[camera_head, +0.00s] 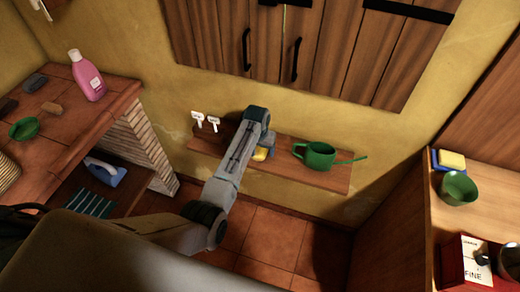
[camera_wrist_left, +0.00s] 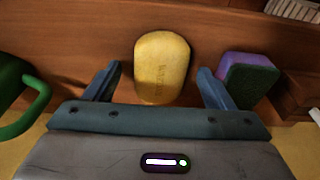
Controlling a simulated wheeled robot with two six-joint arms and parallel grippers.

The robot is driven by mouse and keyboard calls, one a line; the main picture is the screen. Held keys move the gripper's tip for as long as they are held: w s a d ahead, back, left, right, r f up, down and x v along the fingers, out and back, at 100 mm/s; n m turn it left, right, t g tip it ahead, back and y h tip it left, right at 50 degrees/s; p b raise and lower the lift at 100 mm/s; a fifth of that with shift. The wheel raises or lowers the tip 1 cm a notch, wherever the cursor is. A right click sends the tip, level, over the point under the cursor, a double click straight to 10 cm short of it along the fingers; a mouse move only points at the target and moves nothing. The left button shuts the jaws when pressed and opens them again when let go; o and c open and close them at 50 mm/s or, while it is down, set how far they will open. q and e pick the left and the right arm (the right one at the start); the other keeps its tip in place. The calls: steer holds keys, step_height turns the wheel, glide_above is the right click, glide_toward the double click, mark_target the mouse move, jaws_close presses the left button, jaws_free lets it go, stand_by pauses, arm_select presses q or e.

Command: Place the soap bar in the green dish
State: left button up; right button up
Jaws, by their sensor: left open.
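The soap bar is a yellow rounded block with faint lettering, on the low wooden wall shelf. It shows in the left wrist view (camera_wrist_left: 162,62) and, partly hidden by my arm, in the head view (camera_head: 260,154). My left gripper (camera_head: 266,143) is at the shelf, open; in the left wrist view its two fingers (camera_wrist_left: 159,72) stand apart on either side of the soap's near part, with gaps. A small green dish (camera_head: 24,129) sits on the tiled brick counter at left. A deeper green bowl (camera_head: 459,188) stands on the right counter. My right gripper is out of view.
A green watering can (camera_head: 318,155) stands right of the soap on the shelf. A purple and green sponge (camera_wrist_left: 250,80) lies beside the soap. Cabinets (camera_head: 300,45) hang above.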

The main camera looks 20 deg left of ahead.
mark_target(260, 149)
arm_select(q)
steer(key=shift+w+f, duration=0.1)
steer(key=shift+f, duration=0.15)
steer(key=c, duration=1.2)
steer(key=shift+r, duration=0.1)
steer(key=shift+r+p, duration=0.75)
steer(key=shift+p, duration=0.15)
steer(key=r+p, duration=0.3)
steer(key=p, duration=0.1)
steer(key=shift+s+d, duration=0.1)
steer(key=shift+s, duration=0.15)
steer(key=s+p, duration=0.1)
steer(key=s+d+p, duration=0.1)
steer(key=s+p, duration=0.2)
steer(key=p, duration=0.1)
steer(key=shift+s+d+r, duration=0.2)
steer(key=shift+s+d, duration=0.1)
steer(key=shift+s, duration=0.05)
steer(key=s+d, duration=0.3)
steer(key=s, duration=0.7)
step_height(260, 149, down, 15)
steer(key=b, duration=1.3)
steer(key=shift+d+r, duration=0.2)
